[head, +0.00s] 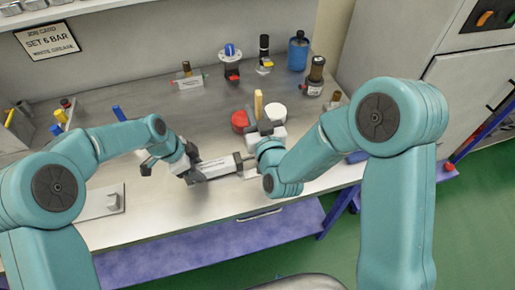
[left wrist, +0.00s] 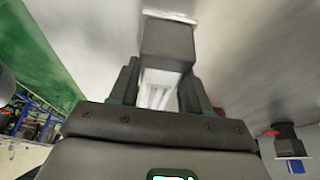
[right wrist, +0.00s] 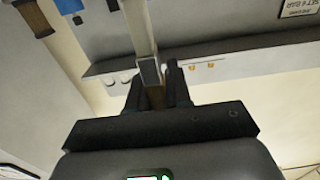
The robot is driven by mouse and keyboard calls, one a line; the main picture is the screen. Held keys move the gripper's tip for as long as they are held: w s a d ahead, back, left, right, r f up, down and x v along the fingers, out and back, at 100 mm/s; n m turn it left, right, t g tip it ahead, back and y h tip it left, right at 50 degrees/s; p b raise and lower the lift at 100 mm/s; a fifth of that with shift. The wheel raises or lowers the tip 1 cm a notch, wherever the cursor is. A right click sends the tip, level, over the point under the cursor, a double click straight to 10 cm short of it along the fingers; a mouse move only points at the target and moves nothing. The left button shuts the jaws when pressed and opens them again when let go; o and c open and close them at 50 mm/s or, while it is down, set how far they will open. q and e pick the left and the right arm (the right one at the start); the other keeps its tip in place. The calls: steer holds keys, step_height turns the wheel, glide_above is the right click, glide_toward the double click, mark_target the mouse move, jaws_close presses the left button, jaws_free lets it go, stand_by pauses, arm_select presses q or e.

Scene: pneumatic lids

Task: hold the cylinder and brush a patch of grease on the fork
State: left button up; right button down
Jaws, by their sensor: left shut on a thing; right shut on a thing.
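The cylinder (head: 216,167), pale with dark end caps, lies roughly level above the front of the bench. My left gripper (head: 186,168) is shut on it; in the left wrist view the cylinder (left wrist: 160,88) runs between the fingers (left wrist: 158,98) to a dark cap. Its rod end, where the fork would be, points right toward my right wrist and is too small to make out. My right gripper (head: 258,121) is shut on the brush, whose pale stick (head: 258,103) stands upward. The right wrist view shows the brush (right wrist: 150,72) between the fingers (right wrist: 155,90). Any grease on the fork cannot be seen.
A red round thing (head: 240,121) and a white round-topped thing (head: 276,112) stand close to my right gripper. A blue bottle (head: 298,52), a brown bottle (head: 315,75) and small valves stand at the back. A pale plate (head: 98,203) lies at front left. The bench's middle left is clear.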

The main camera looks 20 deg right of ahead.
steer(key=shift+f, duration=0.1)
steer(key=shift+f, duration=2.7)
steer(key=shift+f, duration=0.75)
steer(key=shift+s, duration=0.45)
steer(key=shift+w, duration=0.1)
steer(key=shift+w, duration=0.45)
steer(key=shift+w, duration=0.1)
